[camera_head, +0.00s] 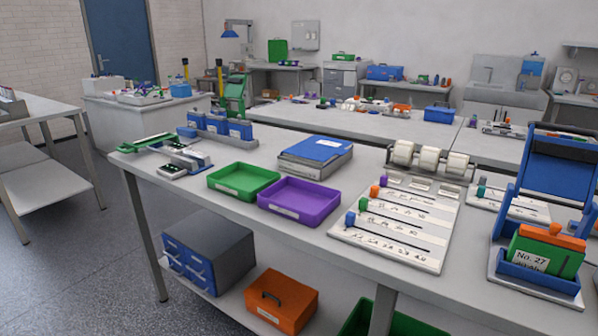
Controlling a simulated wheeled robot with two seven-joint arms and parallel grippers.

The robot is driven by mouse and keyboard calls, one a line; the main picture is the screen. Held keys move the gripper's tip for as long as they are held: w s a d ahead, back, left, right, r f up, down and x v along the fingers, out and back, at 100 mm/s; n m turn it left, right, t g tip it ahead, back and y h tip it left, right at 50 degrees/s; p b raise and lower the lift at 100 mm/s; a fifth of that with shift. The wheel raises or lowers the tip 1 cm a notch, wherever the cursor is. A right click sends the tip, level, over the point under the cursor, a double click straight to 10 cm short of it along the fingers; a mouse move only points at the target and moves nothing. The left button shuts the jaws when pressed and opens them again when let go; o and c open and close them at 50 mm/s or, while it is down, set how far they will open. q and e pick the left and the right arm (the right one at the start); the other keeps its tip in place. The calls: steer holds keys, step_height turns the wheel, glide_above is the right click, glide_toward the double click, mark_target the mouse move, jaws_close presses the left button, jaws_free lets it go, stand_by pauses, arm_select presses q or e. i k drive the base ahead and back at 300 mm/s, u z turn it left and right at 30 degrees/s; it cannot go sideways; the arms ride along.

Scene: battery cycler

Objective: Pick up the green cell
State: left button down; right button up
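A green block-shaped body (546,254) with an orange top and a white label reading "No. 27" sits upright in a blue holder (541,277) at the right end of the bench. It looks like a green cell, but I cannot be sure. A small green piece (363,204) also stands at the left end of one row on a white board (405,235), among purple, orange and blue ones. Neither of my grippers is in view.
A green tray (243,193) and a purple tray (300,215) sit mid-bench, looking empty. A blue-topped grey box (318,149) lies behind them. White rolls (430,160) stand behind the board. An orange case (276,300) is on the lower shelf.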

mark_target(562, 263)
steer(key=z, duration=1.35)
steer(key=k, duration=0.5)
steer(key=z, duration=1.95)
steer(key=i, duration=1.55)
steer(key=u, duration=2.35)
